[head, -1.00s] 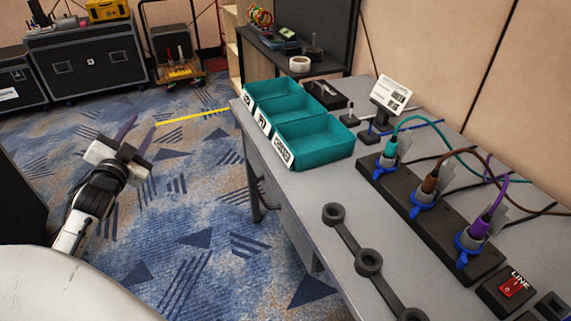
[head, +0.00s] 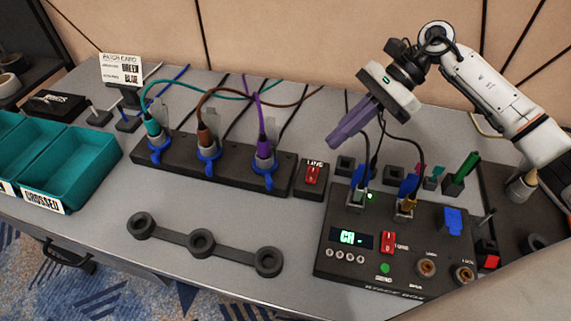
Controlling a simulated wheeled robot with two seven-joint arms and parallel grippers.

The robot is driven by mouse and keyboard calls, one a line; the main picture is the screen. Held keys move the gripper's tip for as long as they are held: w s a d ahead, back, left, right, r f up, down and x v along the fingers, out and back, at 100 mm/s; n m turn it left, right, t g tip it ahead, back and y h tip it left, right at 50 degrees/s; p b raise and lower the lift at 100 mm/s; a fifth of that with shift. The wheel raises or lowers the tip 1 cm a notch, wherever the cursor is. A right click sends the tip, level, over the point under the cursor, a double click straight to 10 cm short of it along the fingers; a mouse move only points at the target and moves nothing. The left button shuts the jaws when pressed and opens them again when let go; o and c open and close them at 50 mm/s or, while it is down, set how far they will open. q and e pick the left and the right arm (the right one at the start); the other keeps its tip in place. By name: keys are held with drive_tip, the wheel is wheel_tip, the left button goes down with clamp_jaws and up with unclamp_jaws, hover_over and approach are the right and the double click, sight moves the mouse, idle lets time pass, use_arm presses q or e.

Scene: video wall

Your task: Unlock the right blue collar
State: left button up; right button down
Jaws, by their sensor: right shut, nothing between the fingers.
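A black socket strip (head: 185,174) lies on the grey table with three blue collars on it. The left blue collar (head: 156,155) is around the teal plug (head: 153,128), and the middle one (head: 207,166) around the brown plug (head: 205,137). The right blue collar (head: 262,164) is around the base of the purple plug (head: 264,146), which stands upright with its cable going up. My right gripper (head: 333,139) is shut and empty, its purple fingers pointing down and left. It hangs above the table, to the right of the right collar and apart from it. My left gripper is out of view.
A red LINE switch (head: 313,174) sits right of the strip. Teal bins (head: 73,169) stand at the left. Cables run behind the strip.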

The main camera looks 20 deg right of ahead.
sight(273, 185)
drive_tip(key=shift+a, duration=0.1)
drive_tip(key=p+x, duration=0.1)
drive_tip(key=x, duration=0.9)
drive_tip(key=shift+a+r+p, duration=0.1)
drive_tip(key=shift+a+p, duration=0.1)
drive_tip(key=shift+p, duration=0.15)
drive_tip(key=shift+a+r+p, duration=0.1)
drive_tip(key=shift+a+p, duration=0.35)
drive_tip(key=shift+a, duration=1.3)
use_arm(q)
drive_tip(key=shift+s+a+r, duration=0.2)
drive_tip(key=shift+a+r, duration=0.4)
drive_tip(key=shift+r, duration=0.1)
use_arm(e)
drive_tip(key=shift+a, duration=0.15)
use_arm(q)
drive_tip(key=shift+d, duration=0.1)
